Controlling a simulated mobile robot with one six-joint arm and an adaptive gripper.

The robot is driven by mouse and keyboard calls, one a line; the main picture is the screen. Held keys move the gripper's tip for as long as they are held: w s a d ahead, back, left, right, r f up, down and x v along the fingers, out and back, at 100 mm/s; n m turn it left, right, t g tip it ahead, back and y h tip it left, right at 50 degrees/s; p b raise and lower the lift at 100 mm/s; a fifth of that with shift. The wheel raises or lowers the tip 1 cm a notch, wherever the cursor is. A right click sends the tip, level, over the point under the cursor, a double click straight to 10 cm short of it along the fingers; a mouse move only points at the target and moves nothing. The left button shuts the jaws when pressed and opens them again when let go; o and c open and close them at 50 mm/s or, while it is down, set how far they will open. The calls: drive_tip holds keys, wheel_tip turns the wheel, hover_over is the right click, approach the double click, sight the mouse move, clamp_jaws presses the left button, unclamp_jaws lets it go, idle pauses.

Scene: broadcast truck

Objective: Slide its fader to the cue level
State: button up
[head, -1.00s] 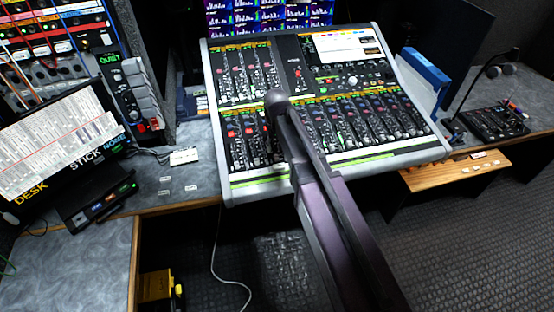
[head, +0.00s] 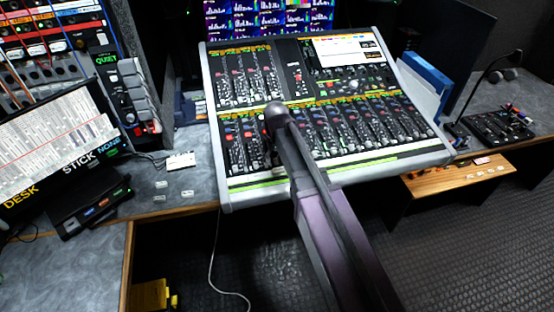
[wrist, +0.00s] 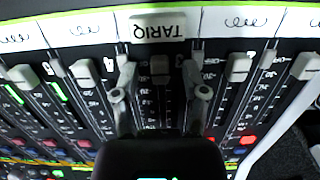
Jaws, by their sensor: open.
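The mixing console (head: 224,190) stands on the desk, with rows of faders and knobs. In the wrist view, a strip label reading TARIQ (wrist: 158,27) appears upside down at the top centre. Just below it is a dark grey fader cap (wrist: 160,70) in its slot with scale marks. My gripper (wrist: 160,78) is open, with one finger on each side of this cap. I cannot tell whether either finger touches it. In the head view, my arm covers the middle of the console and hides the gripper and this fader.
Neighbouring fader caps (wrist: 82,71) and (wrist: 239,67) stand close on both sides of my fingers. A small control box (head: 497,124) lies at the right. Open floor is in front.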

clamp_jaws()
drive_tip(key=shift+w+a+r+p, duration=0.15)
drive_tip(key=shift+w+a, duration=0.1)
drive_tip(key=shift+w, duration=0.6)
drive_tip(key=shift+w+a+r+p, duration=0.1)
drive_tip(key=shift+w+a, duration=0.15)
drive_tip(key=shift+w, duration=0.65)
drive_tip(key=shift+w+a+r+p, duration=0.15)
drive_tip(key=shift+w+a, duration=0.1)
drive_tip(key=shift+w, duration=0.6)
unclamp_jaws()
